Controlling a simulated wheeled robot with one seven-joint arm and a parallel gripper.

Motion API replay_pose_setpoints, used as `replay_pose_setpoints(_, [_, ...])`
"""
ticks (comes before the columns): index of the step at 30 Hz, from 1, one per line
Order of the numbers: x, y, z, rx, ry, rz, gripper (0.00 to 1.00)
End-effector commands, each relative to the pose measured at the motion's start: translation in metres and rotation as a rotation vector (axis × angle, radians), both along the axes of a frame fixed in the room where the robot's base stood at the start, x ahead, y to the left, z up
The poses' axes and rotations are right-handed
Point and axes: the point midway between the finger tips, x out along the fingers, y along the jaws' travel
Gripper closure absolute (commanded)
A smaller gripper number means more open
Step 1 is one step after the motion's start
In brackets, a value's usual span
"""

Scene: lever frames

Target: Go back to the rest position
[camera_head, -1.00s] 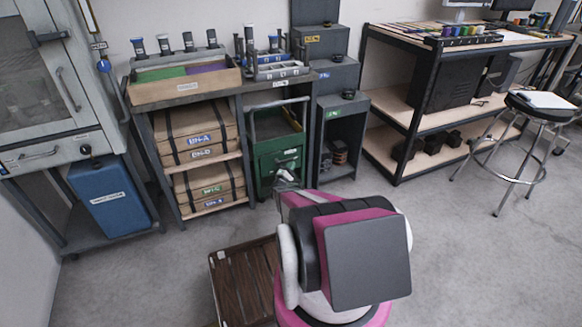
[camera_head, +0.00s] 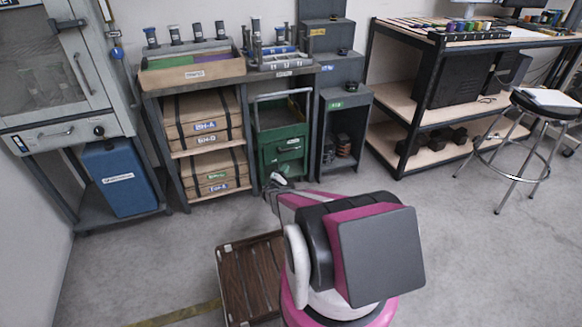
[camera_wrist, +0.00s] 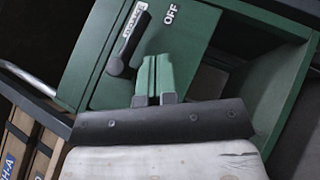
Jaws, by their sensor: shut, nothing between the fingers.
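My gripper (camera_wrist: 154,62) is shut and empty; its two fingers lie side by side in the wrist view. In the head view my gripper (camera_head: 275,181) is small, in front of the lower part of the green cart (camera_head: 282,137). The wrist view shows a green panel (camera_wrist: 100,88) beyond the fingers. A dark lever (camera_wrist: 128,46) is on the panel, slanting, with a small white label beside it and the word OFF to its right. The lever is up and left of the fingertips and looks apart from them.
A wooden slatted crate (camera_head: 235,285) is on the floor left of my base. A blue bin (camera_head: 120,178) stands at the left, and shelves of cardboard boxes (camera_head: 205,128) left of the cart. A stool (camera_head: 510,150) and black-framed workbench (camera_head: 420,95) are at right. Open floor lies on both sides.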

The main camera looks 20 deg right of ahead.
Motion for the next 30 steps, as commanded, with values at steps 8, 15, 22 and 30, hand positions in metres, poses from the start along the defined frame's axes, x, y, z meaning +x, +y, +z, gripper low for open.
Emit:
replay_pose_setpoints(8, [0.001, 0.006, -0.004, 0.000, 0.000, -0.002, 1.00])
replay_pose_setpoints(15, [0.001, 0.006, -0.003, 0.000, 0.000, -0.002, 1.00])
replay_pose_setpoints(22, [-0.006, 0.003, 0.009, 0.026, 0.000, -0.032, 1.00])
replay_pose_setpoints(30, [-0.059, -0.017, 0.075, 0.249, 0.013, -0.253, 1.00])
